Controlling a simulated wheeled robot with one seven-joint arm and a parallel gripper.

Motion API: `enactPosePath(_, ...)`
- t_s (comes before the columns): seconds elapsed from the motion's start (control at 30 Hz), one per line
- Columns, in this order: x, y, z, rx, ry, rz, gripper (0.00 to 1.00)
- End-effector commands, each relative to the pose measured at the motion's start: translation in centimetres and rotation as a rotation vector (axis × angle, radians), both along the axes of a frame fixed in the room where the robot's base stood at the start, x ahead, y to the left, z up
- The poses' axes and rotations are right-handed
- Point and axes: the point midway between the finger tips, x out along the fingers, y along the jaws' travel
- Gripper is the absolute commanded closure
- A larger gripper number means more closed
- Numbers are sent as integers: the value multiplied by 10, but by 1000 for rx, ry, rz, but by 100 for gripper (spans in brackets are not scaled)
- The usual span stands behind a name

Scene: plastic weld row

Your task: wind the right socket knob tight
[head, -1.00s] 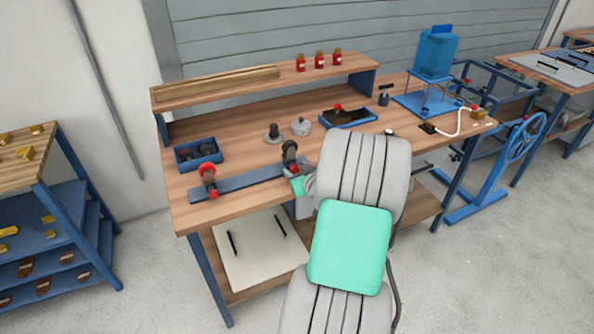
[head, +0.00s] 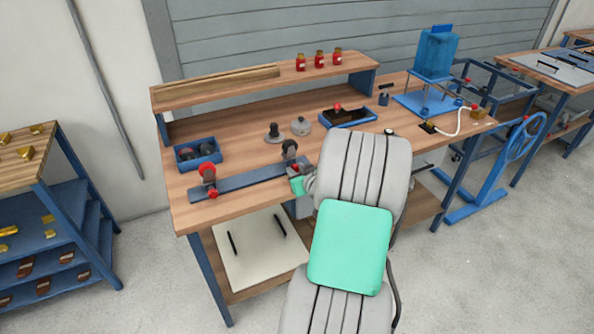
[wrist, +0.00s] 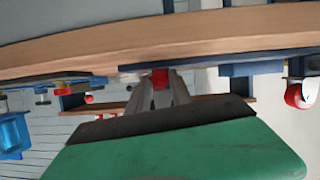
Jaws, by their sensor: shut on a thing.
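The right socket (head: 289,150) is a dark upright piece at the right end of a blue rail (head: 238,180) near the bench's front edge. Its red knob (head: 296,166) sits low at its front. My gripper (head: 297,178) reaches it from the front, partly hidden by my arm. In the wrist view the red knob (wrist: 160,77) sits between the tips of my gripper (wrist: 159,88), which is shut on it. The knob is mostly covered, so its turn cannot be read. The left socket (head: 207,171) has its own red knob (head: 212,193).
A blue bin (head: 197,153) with dark parts stands behind the rail. A grey lidded piece (head: 301,126) and a blue tray (head: 348,117) lie farther back. Red jars (head: 319,59) stand on the shelf. The bench edge (wrist: 70,65) runs close across the wrist view.

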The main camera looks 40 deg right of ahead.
Motion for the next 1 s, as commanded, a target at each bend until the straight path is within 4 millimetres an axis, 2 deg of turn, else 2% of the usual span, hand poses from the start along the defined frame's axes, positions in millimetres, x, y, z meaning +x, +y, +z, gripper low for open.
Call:
enactPosePath(0.37, -1, -3, -2, 129, -39, -1, 100)
enactPosePath(1.0, -2, -6, -2, 564, -166, -1, 100)
